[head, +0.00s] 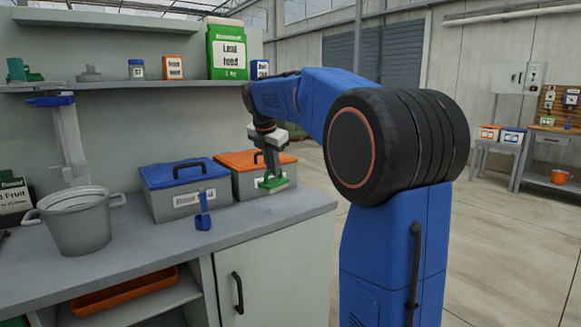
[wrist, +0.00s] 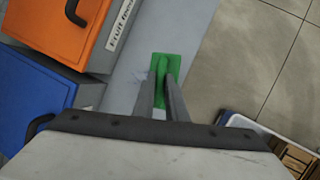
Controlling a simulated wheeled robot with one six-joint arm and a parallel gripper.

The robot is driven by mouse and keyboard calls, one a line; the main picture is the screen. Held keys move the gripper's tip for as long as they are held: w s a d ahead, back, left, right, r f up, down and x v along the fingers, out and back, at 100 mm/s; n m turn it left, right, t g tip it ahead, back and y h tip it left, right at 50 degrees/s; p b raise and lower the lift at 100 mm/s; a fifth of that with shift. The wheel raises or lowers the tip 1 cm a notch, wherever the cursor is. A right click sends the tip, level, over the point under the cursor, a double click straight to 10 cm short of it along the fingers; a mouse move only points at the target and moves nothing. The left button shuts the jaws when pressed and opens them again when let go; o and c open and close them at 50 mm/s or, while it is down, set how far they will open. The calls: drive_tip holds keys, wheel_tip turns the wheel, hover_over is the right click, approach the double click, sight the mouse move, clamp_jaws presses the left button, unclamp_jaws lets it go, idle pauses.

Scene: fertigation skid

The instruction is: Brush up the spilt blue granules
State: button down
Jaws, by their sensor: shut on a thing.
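My gripper (head: 270,172) is shut on a green brush (head: 274,183) over the right end of the grey counter, in front of the orange-lidded box. The brush's pale bristles are low, at or just above the counter; I cannot tell if they touch. In the wrist view my gripper (wrist: 162,92) has its fingers on the green brush (wrist: 167,67). Faint specks, perhaps the granules (wrist: 139,76), lie on the counter just left of the brush there.
The blue-lidded box (head: 180,205) and orange-lidded box (head: 250,182) stand along the back of the counter (head: 255,221). A grey bucket (head: 80,226) is at the left. A shelf (head: 110,86) with several containers runs above. The counter's right edge drops to open floor.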

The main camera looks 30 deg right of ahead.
sight(271, 182)
drive_tip(key=shift+s+a+f, duration=0.15)
drive_tip(key=shift+a+f, duration=0.1)
drive_tip(key=shift+a, duration=0.1)
drive_tip(key=shift+f, duration=2.25)
